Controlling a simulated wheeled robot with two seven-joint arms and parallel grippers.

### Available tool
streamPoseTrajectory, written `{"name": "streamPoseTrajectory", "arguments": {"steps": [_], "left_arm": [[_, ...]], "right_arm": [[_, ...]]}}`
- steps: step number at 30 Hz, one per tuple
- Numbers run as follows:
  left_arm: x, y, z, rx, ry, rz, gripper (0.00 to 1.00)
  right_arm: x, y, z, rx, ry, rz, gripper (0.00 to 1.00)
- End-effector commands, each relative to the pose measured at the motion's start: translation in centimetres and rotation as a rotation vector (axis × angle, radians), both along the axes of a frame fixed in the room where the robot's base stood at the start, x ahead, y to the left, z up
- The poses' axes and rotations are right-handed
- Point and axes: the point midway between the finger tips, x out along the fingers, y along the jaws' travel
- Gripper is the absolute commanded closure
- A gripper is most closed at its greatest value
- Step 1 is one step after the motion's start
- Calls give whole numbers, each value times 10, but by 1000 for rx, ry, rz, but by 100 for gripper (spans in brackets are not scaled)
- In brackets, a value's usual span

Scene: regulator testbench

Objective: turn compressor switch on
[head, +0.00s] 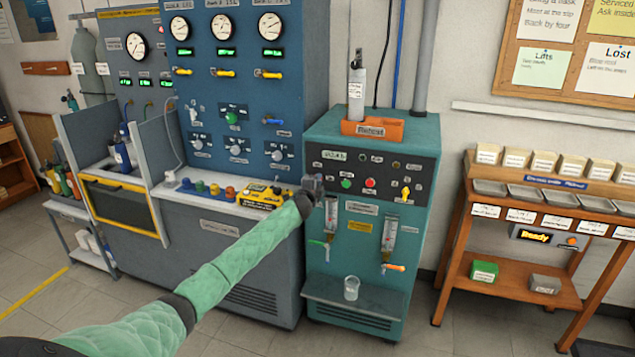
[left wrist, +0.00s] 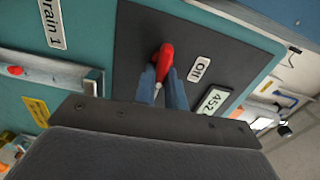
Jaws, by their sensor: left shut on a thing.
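The teal cabinet (head: 355,240) has a dark control panel (head: 370,178) near its top. My left gripper (head: 318,182) is at the left edge of that panel and covers a spot on it. My left gripper's blue fingers (left wrist: 163,88) are closed around the lever. The lever is hidden behind the gripper in the head view. My right gripper is not in view.
Two gauges with valve handles (head: 393,268) and a glass (head: 351,288) on a shelf are below. A blue bench (head: 230,250) stands left; a wooden rack (head: 530,235) stands right.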

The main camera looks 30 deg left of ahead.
Motion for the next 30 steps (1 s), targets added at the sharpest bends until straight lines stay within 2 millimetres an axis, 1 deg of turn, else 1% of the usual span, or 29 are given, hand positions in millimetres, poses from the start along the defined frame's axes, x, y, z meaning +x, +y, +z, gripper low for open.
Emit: {"name": "streamPoseTrajectory", "arguments": {"steps": [1, 8, 21, 22, 24, 25, 30], "left_arm": [[0, 0, -3, 18, 6, -1, 100], [0, -1, -4, 64, 19, -1, 100], [0, -1, -4, 72, 20, -1, 100], [0, -1, -4, 72, 20, -1, 84], [0, -1, -4, 71, 20, -1, 71], [0, -1, -4, 71, 20, -1, 66], [0, -1, -3, 71, 19, -1, 66]], "right_arm": [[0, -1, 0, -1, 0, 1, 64], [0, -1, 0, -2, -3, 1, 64], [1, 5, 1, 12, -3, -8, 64], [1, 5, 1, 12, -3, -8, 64], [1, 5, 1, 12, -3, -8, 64], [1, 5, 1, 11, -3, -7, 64], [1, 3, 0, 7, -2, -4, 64]]}}
